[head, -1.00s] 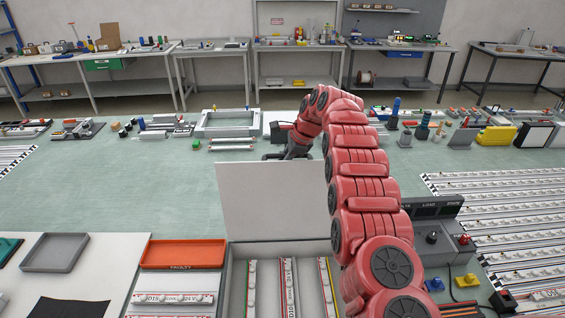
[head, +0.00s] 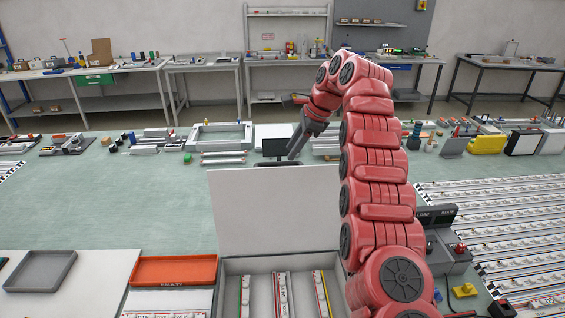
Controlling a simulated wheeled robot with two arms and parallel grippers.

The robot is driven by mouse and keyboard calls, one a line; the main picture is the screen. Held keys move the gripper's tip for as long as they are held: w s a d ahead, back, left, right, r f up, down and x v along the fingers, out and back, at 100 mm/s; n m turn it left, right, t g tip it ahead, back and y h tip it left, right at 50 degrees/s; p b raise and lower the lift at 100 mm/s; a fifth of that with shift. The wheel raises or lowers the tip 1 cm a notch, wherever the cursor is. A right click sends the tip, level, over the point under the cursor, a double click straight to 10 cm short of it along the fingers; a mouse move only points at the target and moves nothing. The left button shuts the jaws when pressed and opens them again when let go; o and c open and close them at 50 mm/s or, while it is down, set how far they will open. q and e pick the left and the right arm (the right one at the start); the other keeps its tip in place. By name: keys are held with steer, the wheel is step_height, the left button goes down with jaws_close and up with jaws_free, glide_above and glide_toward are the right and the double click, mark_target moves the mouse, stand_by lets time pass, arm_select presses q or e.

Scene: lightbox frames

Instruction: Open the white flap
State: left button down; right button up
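The white flap (head: 272,212) stands raised, nearly upright, at the back edge of a grey box (head: 228,282). The box is open at the top and shows several labelled strips inside. My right arm comes in from the lower right, passes over the box's right side and hides part of it and of the flap's right edge. My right gripper (head: 293,153) is dark and points down-left, just above and beyond the flap's top edge. Its fingers are too small to tell open from shut. No contact with the flap shows. My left gripper is not in view.
An orange tray (head: 174,270) and a grey tray (head: 40,271) lie left of the box. A control box (head: 447,246) stands to the right. A dark-framed thing (head: 275,146) stands behind the flap near my gripper. The green table left of the flap is clear.

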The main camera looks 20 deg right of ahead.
steer(key=p+v, duration=0.1)
steer(key=v, duration=0.3)
steer(key=shift+d+r, duration=0.15)
steer(key=shift+r, duration=0.1)
steer(key=shift+s, duration=0.1)
